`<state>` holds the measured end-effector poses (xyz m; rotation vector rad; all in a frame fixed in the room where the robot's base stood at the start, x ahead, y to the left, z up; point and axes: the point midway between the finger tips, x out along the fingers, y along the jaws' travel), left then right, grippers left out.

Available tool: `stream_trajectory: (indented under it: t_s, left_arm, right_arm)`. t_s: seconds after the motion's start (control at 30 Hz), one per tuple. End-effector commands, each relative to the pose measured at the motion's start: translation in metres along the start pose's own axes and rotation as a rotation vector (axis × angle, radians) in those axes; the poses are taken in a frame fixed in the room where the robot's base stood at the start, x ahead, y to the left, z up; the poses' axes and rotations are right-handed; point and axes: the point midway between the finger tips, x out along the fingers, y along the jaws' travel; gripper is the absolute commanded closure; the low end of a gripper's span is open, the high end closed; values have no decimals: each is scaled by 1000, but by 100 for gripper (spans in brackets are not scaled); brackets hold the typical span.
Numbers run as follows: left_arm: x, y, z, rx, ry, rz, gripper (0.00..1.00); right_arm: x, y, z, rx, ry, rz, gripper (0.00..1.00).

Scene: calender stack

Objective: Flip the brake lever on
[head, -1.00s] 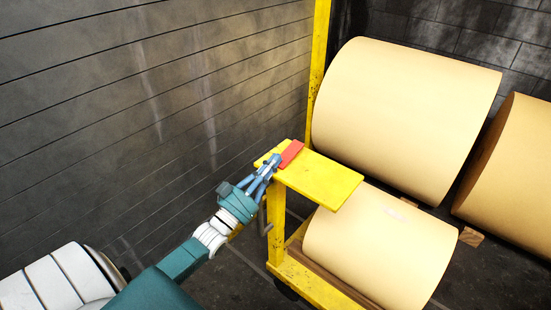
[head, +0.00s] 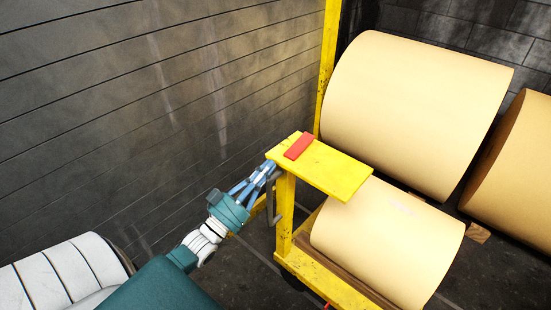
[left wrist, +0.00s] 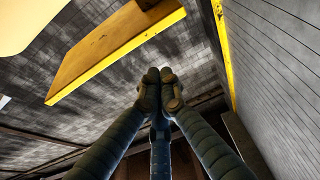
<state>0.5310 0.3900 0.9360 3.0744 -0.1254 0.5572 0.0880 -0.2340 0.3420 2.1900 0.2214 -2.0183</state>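A red flat piece (head: 299,146) lies on the yellow plate (head: 335,172) at the top of the cart post; I cannot tell whether it is the brake lever. A grey bent handle (head: 271,205) hangs beside the post, below the plate. My left gripper (head: 268,166) is at the plate's left edge, its tips partly hidden by the plate. In the left wrist view its fingertips (left wrist: 160,88) are together with nothing seen between them, and the plate's underside (left wrist: 112,52) is above them. My right gripper is not in view.
Large cream rolls (head: 415,110) lie on and behind the yellow cart frame (head: 325,278). A tall yellow post (head: 328,70) stands behind the plate. A dark plank wall (head: 130,110) is on the left. Some open floor lies between the wall and the cart.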

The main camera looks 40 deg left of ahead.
Motion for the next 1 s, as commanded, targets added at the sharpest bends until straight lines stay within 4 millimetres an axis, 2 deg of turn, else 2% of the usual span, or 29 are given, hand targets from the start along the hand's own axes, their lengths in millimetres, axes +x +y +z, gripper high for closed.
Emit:
stream_trajectory:
  t_s: [0.03, 0.17, 0.5, 0.8, 0.9, 0.97, 1.0]
  left_arm:
    - [-8, 0, 4, -1, -2, 0, 100]
    - [-17, 0, 5, -1, -1, 0, 100]
    - [-19, 0, 4, -1, 0, 0, 100]
    - [-19, 0, 5, -1, -1, -1, 100]
    - [-24, -1, 18, 0, -32, -11, 100]
    - [-31, -3, 39, 2, -81, -26, 100]
    - [-38, -4, 57, 4, -125, -38, 100]
  right_arm:
    - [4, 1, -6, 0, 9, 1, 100]
    - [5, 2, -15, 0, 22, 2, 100]
    - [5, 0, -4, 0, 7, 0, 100]
    - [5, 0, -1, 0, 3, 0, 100]
    - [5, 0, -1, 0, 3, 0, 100]
    - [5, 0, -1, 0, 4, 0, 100]
    - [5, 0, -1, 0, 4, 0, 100]
